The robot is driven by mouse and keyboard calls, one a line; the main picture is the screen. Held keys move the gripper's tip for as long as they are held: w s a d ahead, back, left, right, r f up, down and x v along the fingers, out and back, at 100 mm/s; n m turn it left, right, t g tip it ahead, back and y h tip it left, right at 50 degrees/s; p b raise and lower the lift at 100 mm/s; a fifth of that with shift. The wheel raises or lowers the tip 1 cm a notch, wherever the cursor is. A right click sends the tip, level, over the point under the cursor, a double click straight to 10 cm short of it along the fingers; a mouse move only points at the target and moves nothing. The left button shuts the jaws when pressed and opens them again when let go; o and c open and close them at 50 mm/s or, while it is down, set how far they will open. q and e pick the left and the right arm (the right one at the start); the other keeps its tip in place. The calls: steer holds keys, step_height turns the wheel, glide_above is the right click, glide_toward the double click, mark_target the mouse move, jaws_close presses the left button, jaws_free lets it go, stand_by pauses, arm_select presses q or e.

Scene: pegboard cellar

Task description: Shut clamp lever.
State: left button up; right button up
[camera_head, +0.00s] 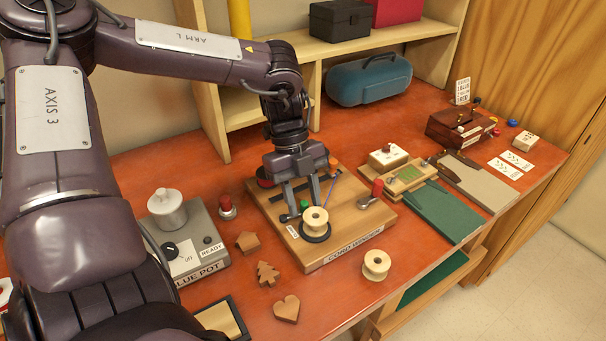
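My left gripper (309,203) reaches down over the wooden cord winder board (345,245). Its two fingers are spread apart, with a small green knob (304,204) showing between them; I cannot tell whether they touch it. A pale spool (315,221) sits on a dark ring just in front of the fingers. A lever with a red grip (377,187) and a metal base stands at the board's right side, apart from the gripper. No part is marked as the clamp lever, so I cannot tell which one it is. My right gripper is out of view.
A glue pot unit (190,240) and a red-topped knob (227,207) stand left of the board. Wooden shapes (267,272) and a loose spool (376,264) lie in front. A wooden fixture (408,178) and a green mat (447,210) lie to the right. Shelving (300,50) rises behind.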

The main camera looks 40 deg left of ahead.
arm_select(q)
steer(key=v, duration=0.7)
steer(key=shift+r, duration=0.4)
steer(key=shift+w+a, duration=0.1)
